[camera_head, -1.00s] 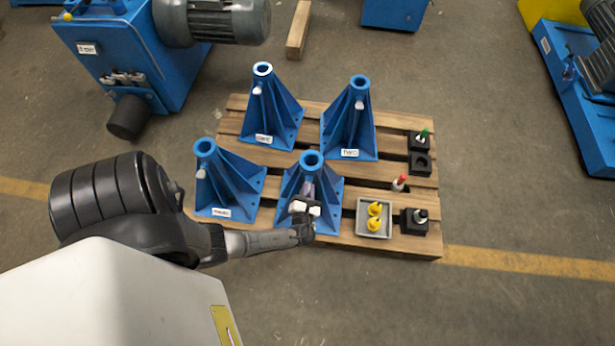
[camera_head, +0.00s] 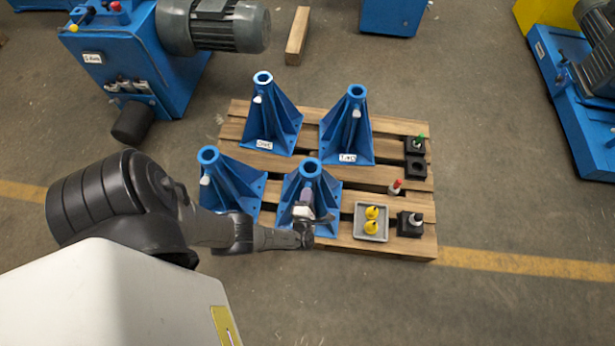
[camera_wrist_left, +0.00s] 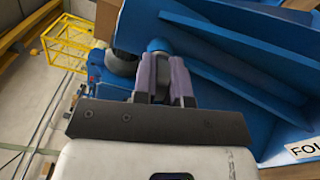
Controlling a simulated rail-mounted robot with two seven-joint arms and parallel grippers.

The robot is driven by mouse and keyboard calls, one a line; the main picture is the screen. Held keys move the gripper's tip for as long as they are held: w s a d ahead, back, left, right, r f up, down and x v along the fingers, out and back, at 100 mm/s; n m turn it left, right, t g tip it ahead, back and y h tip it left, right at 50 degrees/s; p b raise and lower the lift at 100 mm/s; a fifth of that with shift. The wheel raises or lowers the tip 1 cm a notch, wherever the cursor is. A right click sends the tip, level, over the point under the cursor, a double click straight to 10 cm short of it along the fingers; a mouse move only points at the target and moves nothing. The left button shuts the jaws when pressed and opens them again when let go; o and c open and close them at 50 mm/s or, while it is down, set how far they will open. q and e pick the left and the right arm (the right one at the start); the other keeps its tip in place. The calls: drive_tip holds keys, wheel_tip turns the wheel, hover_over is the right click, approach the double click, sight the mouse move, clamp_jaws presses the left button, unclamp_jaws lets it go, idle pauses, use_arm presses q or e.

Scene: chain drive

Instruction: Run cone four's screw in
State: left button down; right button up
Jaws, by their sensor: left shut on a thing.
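Cone four (camera_head: 318,190) is the front right one of the blue cones on the pallet. It fills much of the wrist view (camera_wrist_left: 240,60), where part of its label (camera_wrist_left: 304,150) reads "FOU". My left gripper (camera_head: 305,205) is at the side of this cone, below its top ring. In the wrist view its two grey-purple fingers (camera_wrist_left: 164,85) are close together against the blue boss on the cone's side. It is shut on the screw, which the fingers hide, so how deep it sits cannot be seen. My right gripper is not in view.
Three other blue cones (camera_head: 270,120) stand on the wooden pallet (camera_head: 395,247), each with a pale screw at its side. A grey tray (camera_head: 357,222) with yellow parts, black blocks (camera_head: 415,160) and a red-topped piece (camera_head: 396,186) are on the right.

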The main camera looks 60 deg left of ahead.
use_arm(q)
drive_tip(key=shift+m+p, duration=0.3)
drive_tip(key=shift+m, duration=1)
drive_tip(key=c, duration=1.2)
unclamp_jaws()
drive_tip(key=shift+d, duration=0.1)
drive_tip(key=shift+o, duration=0.2)
drive_tip(key=shift+s+d, duration=0.35)
drive_tip(key=shift+d, duration=0.05)
drive_tip(key=p+v, duration=0.1)
drive_tip(key=v, duration=1.1)
drive_tip(key=shift+s+d+p, duration=0.15)
drive_tip(key=shift+d+p, duration=0.2)
